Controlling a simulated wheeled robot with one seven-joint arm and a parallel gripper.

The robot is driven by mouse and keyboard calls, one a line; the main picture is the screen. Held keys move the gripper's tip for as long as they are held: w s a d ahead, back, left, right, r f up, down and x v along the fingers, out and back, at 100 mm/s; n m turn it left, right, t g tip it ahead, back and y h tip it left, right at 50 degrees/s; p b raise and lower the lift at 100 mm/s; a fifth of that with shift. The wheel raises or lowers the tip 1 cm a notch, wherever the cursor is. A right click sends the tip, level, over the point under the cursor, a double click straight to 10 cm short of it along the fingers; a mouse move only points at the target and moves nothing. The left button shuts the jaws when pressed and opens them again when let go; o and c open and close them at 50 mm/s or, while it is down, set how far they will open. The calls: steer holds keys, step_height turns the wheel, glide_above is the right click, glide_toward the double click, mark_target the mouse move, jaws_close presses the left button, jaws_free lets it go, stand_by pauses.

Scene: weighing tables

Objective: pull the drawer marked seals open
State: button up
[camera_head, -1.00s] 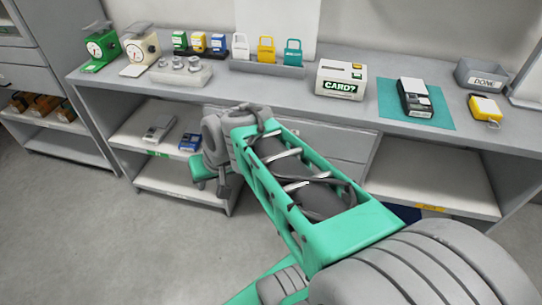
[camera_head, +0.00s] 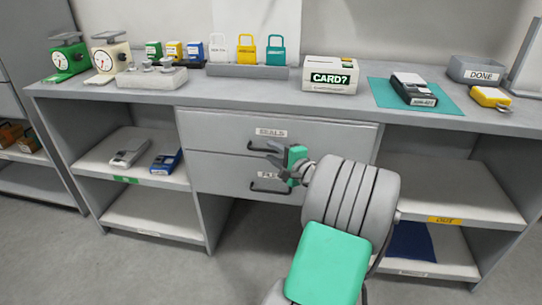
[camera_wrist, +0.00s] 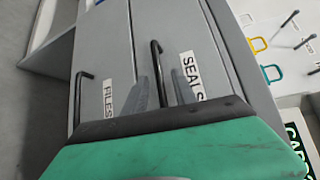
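The seals drawer (camera_head: 215,130) is the upper drawer under the table and looks shut, with its label (camera_head: 271,132) above a black bar handle (camera_head: 258,149). In the wrist view the seals label (camera_wrist: 193,77) is right of that handle (camera_wrist: 156,60). My gripper (camera_head: 272,153) is in front of the drawer at the handle. In the wrist view my gripper (camera_wrist: 158,92) is open, with one finger on each side of the handle. Whether the fingers touch the bar cannot be told.
The files drawer (camera_head: 220,177) with its own black handle (camera_head: 268,189) lies just below. Open shelves flank the drawers. The tabletop (camera_head: 210,91) carries scales, padlocks, a card box (camera_head: 330,75) and a teal mat (camera_head: 440,106). The floor at left is clear.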

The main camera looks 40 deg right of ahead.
steer(key=shift+w+d+f, duration=0.1)
steer(key=shift+w, duration=0.6)
steer(key=shift+c, duration=0.5)
jaws_close()
stand_by(0.4)
